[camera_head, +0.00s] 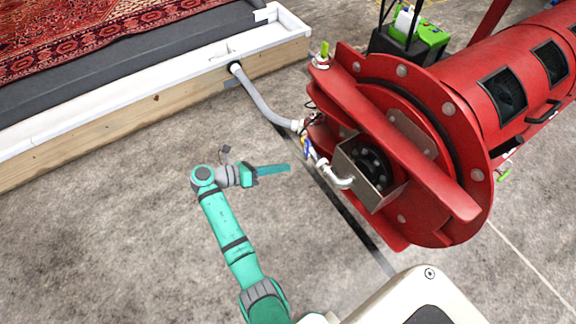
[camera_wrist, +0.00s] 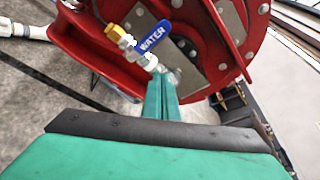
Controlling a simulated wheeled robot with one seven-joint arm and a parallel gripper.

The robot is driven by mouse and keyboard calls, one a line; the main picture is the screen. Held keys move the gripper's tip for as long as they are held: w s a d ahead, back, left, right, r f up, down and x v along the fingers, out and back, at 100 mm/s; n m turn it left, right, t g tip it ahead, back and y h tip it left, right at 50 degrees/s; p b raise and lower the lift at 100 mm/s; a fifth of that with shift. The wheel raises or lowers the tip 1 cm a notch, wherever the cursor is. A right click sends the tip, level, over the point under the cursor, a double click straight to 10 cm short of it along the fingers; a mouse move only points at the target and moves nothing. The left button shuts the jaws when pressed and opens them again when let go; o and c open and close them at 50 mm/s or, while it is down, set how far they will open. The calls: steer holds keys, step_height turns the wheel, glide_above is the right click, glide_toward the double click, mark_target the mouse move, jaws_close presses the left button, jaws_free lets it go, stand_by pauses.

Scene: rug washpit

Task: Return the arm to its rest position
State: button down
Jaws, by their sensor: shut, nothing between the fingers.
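My arm, teal with grey joints, reaches out over the concrete floor in the head view. My gripper (camera_head: 288,168) points right, toward the red drum machine (camera_head: 440,150). It is shut and holds nothing. In the wrist view the two teal fingers of my gripper (camera_wrist: 163,82) lie together. Just beyond their tips is a valve with a blue handle (camera_wrist: 152,40) marked WATER and a brass fitting. The valve also shows in the head view (camera_head: 307,148), right of the fingertips with a gap between. I cannot tell the exact gap in depth.
A grey hose (camera_head: 262,105) runs from the white-lined wooden pit (camera_head: 160,95) to the valve. A red patterned rug (camera_head: 75,35) lies in the pit. A green and black device (camera_head: 425,40) stands behind the drum. The concrete floor (camera_head: 110,240) left of my arm is clear.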

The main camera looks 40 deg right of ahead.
steer(key=s+a+f+m+t+y, duration=0.1)
steer(key=s+a+f+t+y, duration=0.2)
steer(key=f, duration=0.5)
steer(key=s+a+f+m+t+y, duration=0.1)
steer(key=s+a+f+t, duration=0.3)
steer(key=f, duration=0.4)
steer(key=s+a+f+m+t+y, duration=0.3)
steer(key=s+a+m+t+y, duration=0.2)
steer(key=s+a, duration=0.35)
steer(key=s+a+r+m+t+y, duration=0.2)
steer(key=s+a+r+m, duration=0.2)
steer(key=s+a+r, duration=0.15)
steer(key=s+a+r+m+t+y, duration=0.1)
steer(key=s+a+r+m+t, duration=0.1)
steer(key=r, duration=0.5)
steer(key=s+a+r+m+t+y, duration=0.1)
steer(key=s+a+r+m, duration=0.1)
steer(key=s+r+m, duration=0.3)
steer(key=s+a+r+m+t+y, duration=0.1)
steer(key=s+a+r+m+t, duration=0.1)
steer(key=r, duration=0.8)
steer(key=s+m, duration=0.1)
steer(key=m, duration=0.1)
steer(key=shift+s+a+m+t, duration=0.2)
steer(key=shift+m+t, duration=0.1)
steer(key=shift+m, duration=0.1)
steer(key=shift+w, duration=0.1)
